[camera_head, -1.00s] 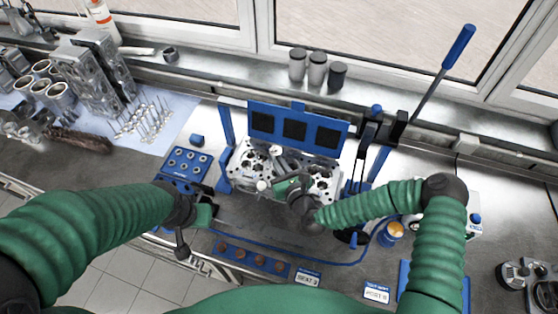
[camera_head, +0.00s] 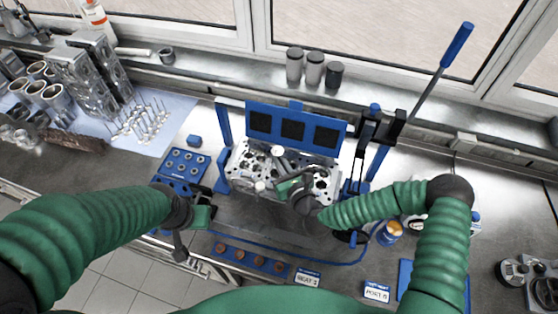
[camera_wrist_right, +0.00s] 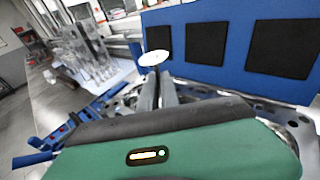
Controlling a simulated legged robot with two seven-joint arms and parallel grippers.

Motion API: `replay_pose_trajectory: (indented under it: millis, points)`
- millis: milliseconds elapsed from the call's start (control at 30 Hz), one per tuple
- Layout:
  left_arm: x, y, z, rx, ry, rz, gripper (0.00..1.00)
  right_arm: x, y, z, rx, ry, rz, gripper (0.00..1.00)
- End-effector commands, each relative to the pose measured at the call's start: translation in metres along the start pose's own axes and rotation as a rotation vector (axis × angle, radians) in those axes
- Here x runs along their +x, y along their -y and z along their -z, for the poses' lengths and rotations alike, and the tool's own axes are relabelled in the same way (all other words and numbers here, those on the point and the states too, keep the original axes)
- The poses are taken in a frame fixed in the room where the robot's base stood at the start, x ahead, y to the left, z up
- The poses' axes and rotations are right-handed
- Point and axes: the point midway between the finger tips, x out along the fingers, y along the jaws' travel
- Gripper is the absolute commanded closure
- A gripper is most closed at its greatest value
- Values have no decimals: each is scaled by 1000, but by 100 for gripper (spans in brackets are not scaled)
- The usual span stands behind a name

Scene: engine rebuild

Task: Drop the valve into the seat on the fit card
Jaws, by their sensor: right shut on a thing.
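My right gripper (camera_wrist_right: 159,90) is shut on the valve (camera_wrist_right: 153,58), whose pale round head stands above the fingertips in the right wrist view. In the head view the valve head (camera_head: 277,150) shows small over the cylinder head (camera_head: 240,172), in front of the blue panel. The valve's stem is mostly hidden by the fingers. A small white card (camera_head: 306,278) at the front edge appears to read SEAT 3, and the seat itself is not clear to me. My left gripper (camera_head: 181,244) hangs at the left near the bench's front edge; its jaws are too unclear to read.
A blue panel with dark squares (camera_head: 293,130) stands behind the cylinder head. A blue-handled lever (camera_head: 428,88) rises at right. A blue tray (camera_head: 182,165) lies left, with several loose valves (camera_head: 140,122) beyond. A second card (camera_head: 376,292) lies front right.

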Motion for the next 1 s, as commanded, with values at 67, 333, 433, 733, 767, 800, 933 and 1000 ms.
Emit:
replay_pose_trajectory:
  millis: [67, 333, 433, 733, 767, 800, 933, 1000]
  points:
    - [0, 0, 0, 0, 0, 0, 100, 0, 0, 0, 0, 0, 0, 100]
    - [1, 0, 0, 0, 0, 0, 100, 0, 0, 2, 0, 0, 0, 100]
    - [4, 0, -1, 0, 0, 0, 100, 1, 0, 4, 1, 0, 0, 100]
    - [10, 0, -2, 0, 0, 0, 100, 2, 0, 10, 0, 0, 0, 100]
    - [10, 0, -2, 0, 0, 0, 100, 2, 0, 10, 0, 0, 0, 100]
    - [11, 0, -3, 0, 0, 0, 100, 2, 0, 11, 0, 0, 0, 100]
    - [13, 0, -3, 0, 0, 0, 100, 2, 0, 14, 0, 0, 0, 100]
    - [15, 0, -4, 0, 0, 0, 100, 3, 0, 15, 0, 0, 0, 100]
